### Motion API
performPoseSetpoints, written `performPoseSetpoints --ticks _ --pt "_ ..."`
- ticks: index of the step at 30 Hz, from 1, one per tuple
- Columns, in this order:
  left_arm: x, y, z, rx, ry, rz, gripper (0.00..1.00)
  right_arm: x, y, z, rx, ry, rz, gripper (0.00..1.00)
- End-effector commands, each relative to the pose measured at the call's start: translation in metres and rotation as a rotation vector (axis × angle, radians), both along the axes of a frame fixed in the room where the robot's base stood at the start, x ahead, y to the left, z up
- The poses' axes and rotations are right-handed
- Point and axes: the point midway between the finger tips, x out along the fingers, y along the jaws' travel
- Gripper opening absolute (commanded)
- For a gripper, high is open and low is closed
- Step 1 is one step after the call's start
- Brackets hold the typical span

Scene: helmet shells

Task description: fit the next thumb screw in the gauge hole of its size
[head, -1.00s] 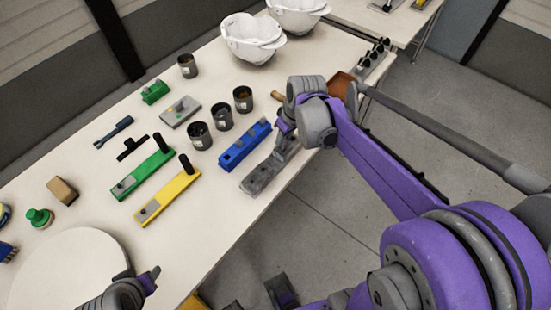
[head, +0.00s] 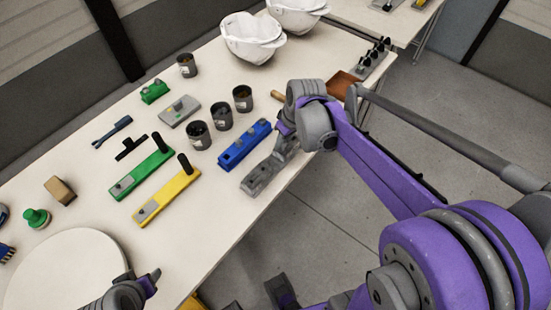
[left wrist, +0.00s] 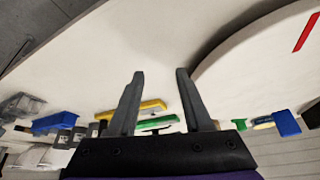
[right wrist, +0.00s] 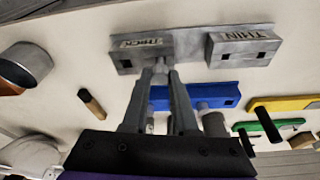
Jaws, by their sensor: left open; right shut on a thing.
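My right gripper (right wrist: 162,74) is shut on a small grey thumb screw (right wrist: 160,66), at the THICK block's lower edge in the right wrist view. Whether the screw touches the gauge I cannot tell. In the head view my right wrist hides the screw. My left gripper (left wrist: 160,74) is open and empty, above the table near the round white plate (head: 65,270).
A blue block (head: 245,146) lies just behind the gauge. Dark cups (head: 221,116) stand behind it. Yellow (head: 168,197) and green (head: 142,175) bars with black handles lie to the left. White helmet shells (head: 252,38) and a brown tray (head: 341,84) are farther back.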

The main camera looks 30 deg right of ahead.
Motion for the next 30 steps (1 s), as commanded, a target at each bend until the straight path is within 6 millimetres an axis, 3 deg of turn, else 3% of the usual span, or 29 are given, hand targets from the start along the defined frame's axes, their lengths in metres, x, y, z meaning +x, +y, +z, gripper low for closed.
performPoseSetpoints --ticks 30 --pt "-0.002 0.0 -0.011 0.0 0.004 0.0 0.5 0.0 0.0 -0.016 0.0 0.0 0.0 0.0"
